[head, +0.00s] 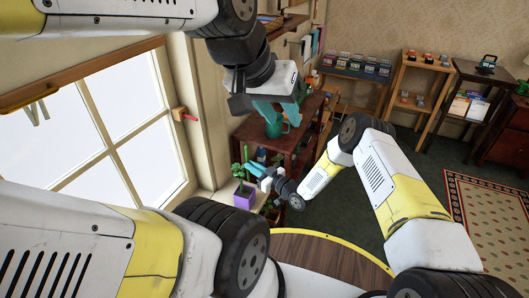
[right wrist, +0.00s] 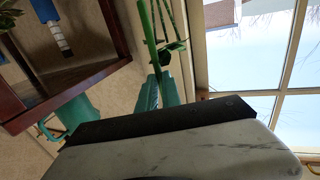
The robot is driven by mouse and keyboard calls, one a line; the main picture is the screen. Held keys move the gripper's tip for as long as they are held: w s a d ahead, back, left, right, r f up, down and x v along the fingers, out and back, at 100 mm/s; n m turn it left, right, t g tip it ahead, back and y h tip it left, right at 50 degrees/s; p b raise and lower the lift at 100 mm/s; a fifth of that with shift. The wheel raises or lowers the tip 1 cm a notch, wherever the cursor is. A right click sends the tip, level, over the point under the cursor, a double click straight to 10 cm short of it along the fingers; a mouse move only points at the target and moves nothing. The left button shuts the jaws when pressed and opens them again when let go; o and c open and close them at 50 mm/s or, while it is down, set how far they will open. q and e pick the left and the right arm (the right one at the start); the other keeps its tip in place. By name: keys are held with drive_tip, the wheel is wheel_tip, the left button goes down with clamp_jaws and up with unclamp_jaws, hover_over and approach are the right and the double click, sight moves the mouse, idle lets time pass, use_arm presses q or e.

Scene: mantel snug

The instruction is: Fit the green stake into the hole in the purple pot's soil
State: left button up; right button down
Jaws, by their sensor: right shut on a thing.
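The purple pot (head: 245,199) stands on the sill below the window in the head view, with a leafy green plant (head: 237,171) at its left side. The thin green stake (head: 246,154) rises above the pot, and its upper part also shows in the right wrist view (right wrist: 147,25). My right gripper (head: 254,171) is shut on the stake, just above the pot. Its teal fingers show in the right wrist view (right wrist: 158,92). The stake's lower end and the soil hole are hidden. My left gripper (head: 280,110) hangs higher, open and empty, its teal fingers apart.
A green watering can (head: 277,128) stands on a dark wooden shelf unit (head: 292,146) behind my left gripper. The window (head: 110,110) is close on the left. Further shelves (head: 417,80) line the back wall. A patterned rug (head: 490,215) lies on the right.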

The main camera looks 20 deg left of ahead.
drive_tip(key=shift+s+a+r, duration=0.1)
drive_tip(key=shift+s+a, duration=0.25)
drive_tip(key=shift+s, duration=0.2)
drive_tip(key=shift+d, duration=0.1)
drive_tip(key=shift+f, duration=2.9)
drive_tip(key=shift+f, duration=0.45)
drive_tip(key=shift+f, duration=0.3)
drive_tip(key=shift+f, duration=1.85)
drive_tip(key=shift+f, duration=0.35)
drive_tip(key=shift+f, duration=0.3)
